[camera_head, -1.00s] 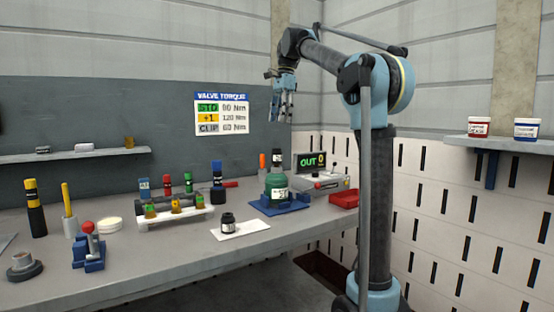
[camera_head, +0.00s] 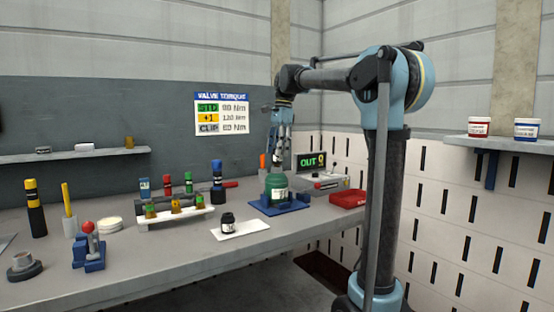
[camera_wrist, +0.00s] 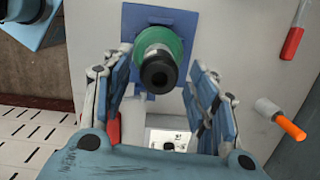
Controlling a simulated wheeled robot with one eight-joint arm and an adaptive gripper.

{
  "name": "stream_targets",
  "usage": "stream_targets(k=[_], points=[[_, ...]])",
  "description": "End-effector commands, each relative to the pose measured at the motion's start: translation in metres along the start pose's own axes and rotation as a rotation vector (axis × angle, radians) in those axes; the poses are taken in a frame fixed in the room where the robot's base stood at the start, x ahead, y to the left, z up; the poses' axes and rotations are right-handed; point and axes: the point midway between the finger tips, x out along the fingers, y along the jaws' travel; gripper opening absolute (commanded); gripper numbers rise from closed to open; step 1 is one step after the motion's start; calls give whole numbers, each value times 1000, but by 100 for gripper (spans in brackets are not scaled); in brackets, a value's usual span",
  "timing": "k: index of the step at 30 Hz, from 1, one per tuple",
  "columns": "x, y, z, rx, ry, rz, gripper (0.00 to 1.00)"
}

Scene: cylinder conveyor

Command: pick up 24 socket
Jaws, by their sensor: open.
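A black cylindrical socket (camera_wrist: 158,70) stands on top of a green valve body (camera_head: 276,184), which sits on a blue base plate (camera_head: 296,203). A second black socket-like piece (camera_head: 228,222) with a pale label stands on a white sheet. I cannot read a 24 on either piece. My gripper (camera_head: 280,148) is open and points down, directly above the green valve. In the wrist view, its fingers (camera_wrist: 157,78) are spread on either side of the black socket. In the head view, the fingers partly hide that socket.
Left of the valve is a white rack (camera_head: 170,218) with several brass-coloured pieces. Behind the valve stand an orange-handled tool (camera_head: 263,160) and an "OUT 0" display (camera_head: 311,161). A red tray (camera_head: 347,198) lies to the right.

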Motion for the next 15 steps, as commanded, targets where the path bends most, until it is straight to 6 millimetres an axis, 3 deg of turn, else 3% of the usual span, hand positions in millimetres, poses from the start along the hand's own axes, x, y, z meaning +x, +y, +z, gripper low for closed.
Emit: stream_targets(k=[4,12,13,15], points=[[14,0,0,-1,0,0,53],[17,0,0,-1,0,0,53],[17,0,0,-1,0,0,51],[17,0,0,0,0,0,35]])
